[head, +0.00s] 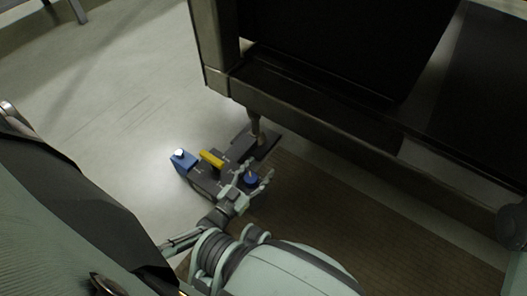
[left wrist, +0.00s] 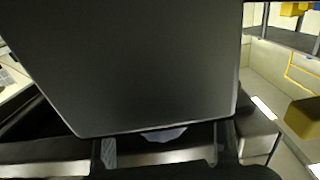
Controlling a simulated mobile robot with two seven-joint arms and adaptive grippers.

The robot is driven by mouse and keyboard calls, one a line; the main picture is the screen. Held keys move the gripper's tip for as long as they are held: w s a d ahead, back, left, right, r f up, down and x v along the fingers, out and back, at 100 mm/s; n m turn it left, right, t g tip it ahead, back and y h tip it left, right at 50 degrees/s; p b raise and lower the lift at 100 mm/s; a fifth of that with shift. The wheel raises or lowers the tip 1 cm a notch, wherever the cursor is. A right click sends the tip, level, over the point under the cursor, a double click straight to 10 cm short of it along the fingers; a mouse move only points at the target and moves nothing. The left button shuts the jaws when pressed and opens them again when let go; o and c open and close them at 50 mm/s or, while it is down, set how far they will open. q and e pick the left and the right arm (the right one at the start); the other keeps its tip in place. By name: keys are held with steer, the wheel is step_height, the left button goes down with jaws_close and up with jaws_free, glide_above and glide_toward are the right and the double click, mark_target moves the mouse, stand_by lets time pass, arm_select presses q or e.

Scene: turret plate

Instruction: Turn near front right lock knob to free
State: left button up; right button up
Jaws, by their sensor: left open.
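A dark grey turret plate (head: 207,183) lies low on the floor beneath the corner of a dark frame. A round blue knob (head: 251,179) sits at its near right part; how far it is turned is too small to tell. My left gripper (head: 257,172) is open at this knob, its fingers beside it; contact cannot be told. A yellow bar (head: 212,159) stands on the plate's far side. A blue block with a pale top (head: 181,160) is at its left end. The left wrist view shows mostly a large dark panel (left wrist: 140,65), with the knob not visible. My right gripper is not in view.
A dark frame beam (head: 300,107) runs above and behind the plate, with a post (head: 257,130) coming down onto the plate's far right. A brown ribbed mat (head: 330,215) lies to the right. Pale floor (head: 110,100) is clear to the left.

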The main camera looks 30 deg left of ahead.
arm_select(q)
steer(key=shift+s, duration=0.15)
steer(key=c, duration=1.3)
